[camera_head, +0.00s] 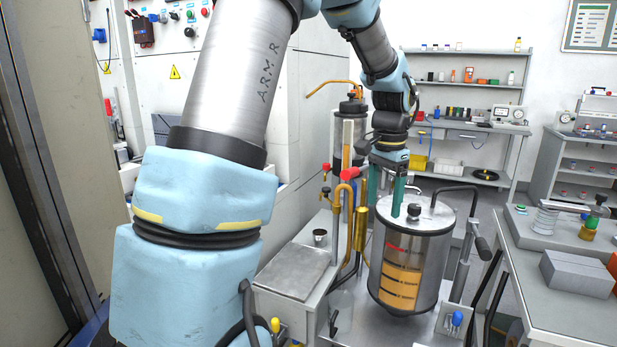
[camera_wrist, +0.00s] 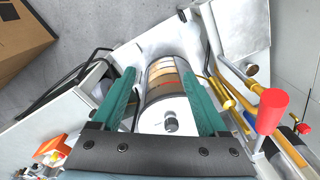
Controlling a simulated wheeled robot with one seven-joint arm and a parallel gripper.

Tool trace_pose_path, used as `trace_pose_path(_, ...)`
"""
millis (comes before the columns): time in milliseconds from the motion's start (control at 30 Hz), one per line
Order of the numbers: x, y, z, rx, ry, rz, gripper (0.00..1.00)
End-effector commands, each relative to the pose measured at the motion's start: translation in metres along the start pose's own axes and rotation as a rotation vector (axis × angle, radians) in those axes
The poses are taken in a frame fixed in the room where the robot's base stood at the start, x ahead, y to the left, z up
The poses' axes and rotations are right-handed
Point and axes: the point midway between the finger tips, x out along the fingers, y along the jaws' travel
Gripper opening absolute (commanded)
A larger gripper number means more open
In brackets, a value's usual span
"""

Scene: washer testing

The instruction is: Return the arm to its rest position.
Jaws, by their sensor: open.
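My arm rises from the lower left of the head view, bends over the top and comes down to my gripper (camera_head: 385,200) with its two green fingers. The gripper hangs beside and over the lid of a steel-and-glass tank (camera_head: 415,245) holding amber liquid. In the wrist view my gripper (camera_wrist: 160,92) has its green fingers wide apart with nothing between them that I can see held. The tank (camera_wrist: 165,110) and its lid knob (camera_wrist: 171,124) lie beyond the fingers. I cannot tell from these frames whether a finger touches the lid.
Brass pipes and a red-handled valve (camera_head: 352,174) stand close left of the gripper; its red knob (camera_wrist: 270,110) is near at right in the wrist view. A second tank (camera_head: 348,130) stands behind. A bench (camera_head: 560,290) is at right. Shelving (camera_head: 470,52) is at the back.

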Motion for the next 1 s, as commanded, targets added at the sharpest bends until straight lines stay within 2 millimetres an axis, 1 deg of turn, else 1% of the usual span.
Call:
trace_pose_path(33, 0.003, -0.009, 0.021, -0.064, 0.002, -0.004, 0.77)
trace_pose_path(67, 0.006, -0.014, 0.034, -0.108, 0.005, -0.007, 0.77)
trace_pose_path(167, 0.016, -0.03, 0.087, -0.286, 0.019, -0.018, 0.77)
trace_pose_path(200, 0.021, -0.035, 0.112, -0.372, 0.027, -0.023, 0.77)
trace_pose_path(267, 0.029, -0.038, 0.15, -0.502, 0.04, -0.03, 0.77)
trace_pose_path(300, 0.034, -0.038, 0.172, -0.582, 0.048, -0.034, 0.77)
trace_pose_path(400, 0.043, -0.033, 0.218, -0.747, 0.067, -0.042, 0.77)
trace_pose_path(500, 0.049, -0.027, 0.246, -0.856, 0.081, -0.047, 0.77)
trace_pose_path(567, 0.052, -0.024, 0.256, -0.894, 0.085, -0.048, 0.77)
trace_pose_path(633, 0.053, -0.022, 0.261, -0.917, 0.089, -0.049, 0.77)
trace_pose_path(1000, 0.053, -0.022, 0.262, -0.919, 0.088, -0.049, 0.77)
